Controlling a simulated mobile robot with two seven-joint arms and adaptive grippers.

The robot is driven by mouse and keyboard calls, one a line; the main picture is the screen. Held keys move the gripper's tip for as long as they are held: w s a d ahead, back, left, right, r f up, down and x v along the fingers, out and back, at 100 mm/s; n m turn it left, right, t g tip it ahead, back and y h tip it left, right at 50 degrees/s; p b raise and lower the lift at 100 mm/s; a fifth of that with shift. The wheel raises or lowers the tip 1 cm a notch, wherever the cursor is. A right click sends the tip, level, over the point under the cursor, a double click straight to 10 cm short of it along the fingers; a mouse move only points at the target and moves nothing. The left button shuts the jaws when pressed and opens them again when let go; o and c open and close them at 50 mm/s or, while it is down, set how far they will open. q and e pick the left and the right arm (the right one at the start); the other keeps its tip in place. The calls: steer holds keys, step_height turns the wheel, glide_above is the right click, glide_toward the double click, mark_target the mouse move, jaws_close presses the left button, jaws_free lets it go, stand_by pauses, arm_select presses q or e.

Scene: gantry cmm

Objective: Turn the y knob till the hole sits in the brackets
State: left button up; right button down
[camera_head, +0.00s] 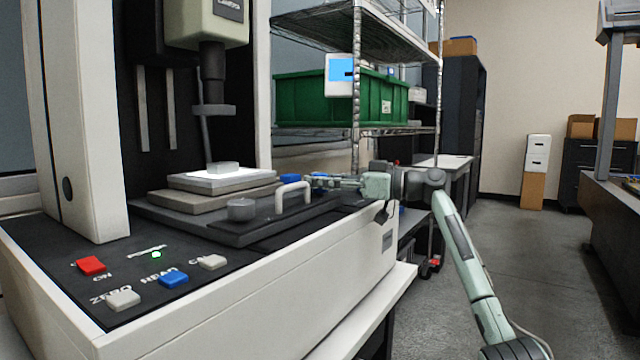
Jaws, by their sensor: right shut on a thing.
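My right gripper (312,182) reaches in from the right at the far side of the machine's stage. It is shut on what looks like a blue knob (290,178), partly hidden by the white handle. A grey round knob (241,209) stands at the stage's front, apart from the gripper. No label shows which knob is y. A small clear block (223,168) lies on the lit white plate (199,183) of the stage, below the optical head (213,108). A display with a blue screen (341,75) hangs by the shelf; its hole and brackets are too small to make out. My left gripper is out of view.
The white handle (293,188) rises close to the gripper. The front panel holds red (91,265), blue (173,280) and white buttons. A wire shelf with a green bin (312,98) stands behind. The floor (535,255) at right is clear.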

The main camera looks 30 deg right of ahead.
stand_by(0.4)
steer(key=c, duration=1.5)
jaws_free()
steer(key=shift+o, duration=0.2)
steer(key=v, duration=1.2)
steer(key=shift+w, duration=0.1)
